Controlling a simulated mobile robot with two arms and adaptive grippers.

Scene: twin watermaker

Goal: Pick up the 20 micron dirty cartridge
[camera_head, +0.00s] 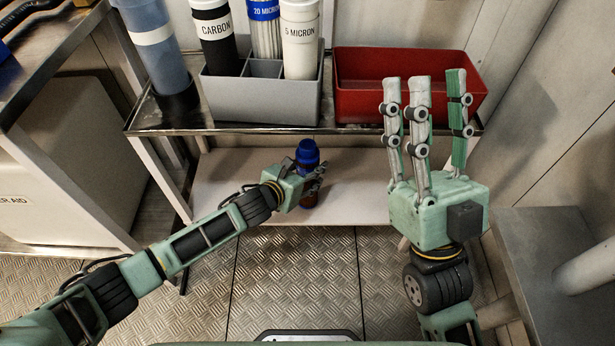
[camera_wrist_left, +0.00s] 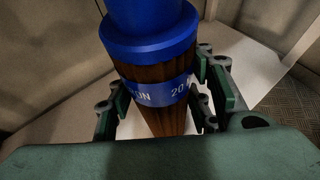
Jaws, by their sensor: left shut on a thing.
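The 20 micron dirty cartridge (camera_head: 308,155) has a blue cap and a brown pleated body, and stands upright over the lower white shelf. In the left wrist view the cartridge (camera_wrist_left: 152,80) shows a blue band reading "20". My left gripper (camera_head: 312,182) is shut on its body, with fingers on both sides in the left wrist view (camera_wrist_left: 160,100). I cannot tell whether its base touches the shelf. My right gripper (camera_head: 425,85) is open and empty, its fingers pointing up in front of the red bin (camera_head: 355,65).
On the upper shelf a grey divided holder (camera_head: 255,103) carries carbon (camera_head: 212,40), clean 20 micron (camera_head: 265,30) and 5 micron (camera_head: 300,45) cartridges. A blue-grey cylinder (camera_head: 155,45) stands left of it. The upper shelf's metal edge (camera_head: 250,128) overhangs the lower shelf (camera_head: 245,180).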

